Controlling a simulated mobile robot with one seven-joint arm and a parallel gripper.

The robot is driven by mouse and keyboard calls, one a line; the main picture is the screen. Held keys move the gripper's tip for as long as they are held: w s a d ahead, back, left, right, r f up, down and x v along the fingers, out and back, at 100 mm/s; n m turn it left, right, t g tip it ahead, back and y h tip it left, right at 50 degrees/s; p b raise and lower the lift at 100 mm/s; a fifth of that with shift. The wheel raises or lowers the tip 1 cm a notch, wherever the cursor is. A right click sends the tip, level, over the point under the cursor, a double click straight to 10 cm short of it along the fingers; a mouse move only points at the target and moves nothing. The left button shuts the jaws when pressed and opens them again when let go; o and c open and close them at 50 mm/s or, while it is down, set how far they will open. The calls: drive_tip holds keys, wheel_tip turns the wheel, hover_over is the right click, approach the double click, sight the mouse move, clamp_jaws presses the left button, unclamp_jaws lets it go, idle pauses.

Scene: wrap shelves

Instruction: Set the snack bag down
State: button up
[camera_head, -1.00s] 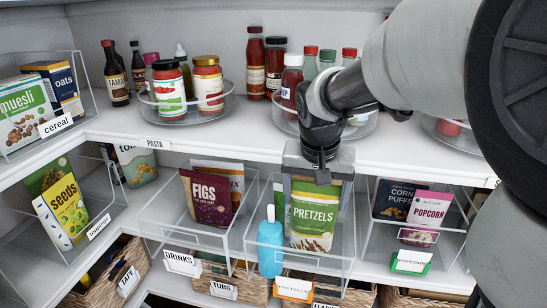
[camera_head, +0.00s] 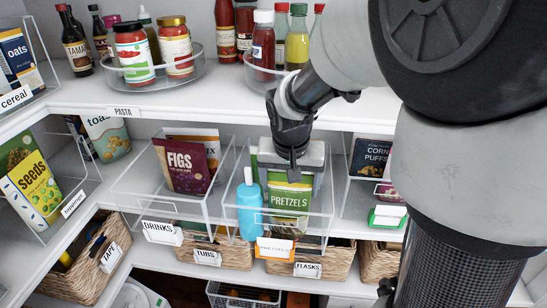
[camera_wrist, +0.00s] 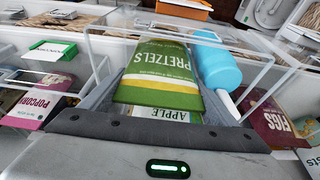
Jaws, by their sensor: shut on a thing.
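The snack bag, a green pretzels bag (camera_head: 289,197), is upright inside a clear bin (camera_head: 329,213) on the middle shelf. My gripper (camera_head: 291,165) reaches down from above and is shut on the bag's upper part. In the wrist view the pretzels bag (camera_wrist: 160,72) stands between the gripper's fingers, with its lettering facing away from the palm. An apple bag (camera_wrist: 165,114) shows just behind it, partly covered. I cannot see whether the pretzels bag's bottom touches the bin floor.
A blue bottle (camera_head: 248,205) stands in the same bin, close left of the bag. A figs bag (camera_head: 182,165) is in the bin to the left, and corn puffs (camera_head: 372,157) to the right. The upper shelf (camera_head: 185,103) overhangs behind my gripper. Baskets sit below.

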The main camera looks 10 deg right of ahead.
drive_tip(key=shift+f+b, duration=0.35)
drive_tip(key=shift+f, duration=0.15)
drive_tip(key=o, duration=1.1)
drive_tip(key=shift+c, duration=0.2)
drive_tip(key=shift+r, duration=0.15)
drive_tip(key=shift+r+p, duration=0.35)
drive_tip(key=shift+p, duration=0.1)
drive_tip(key=p+v, duration=0.2)
drive_tip(key=v, duration=1)
drive_tip(key=s+d+r+n+t+y, duration=0.1)
drive_tip(key=s+r+n+t, duration=0.1)
drive_tip(key=s, duration=1.3)
drive_tip(key=shift+n, duration=0.8)
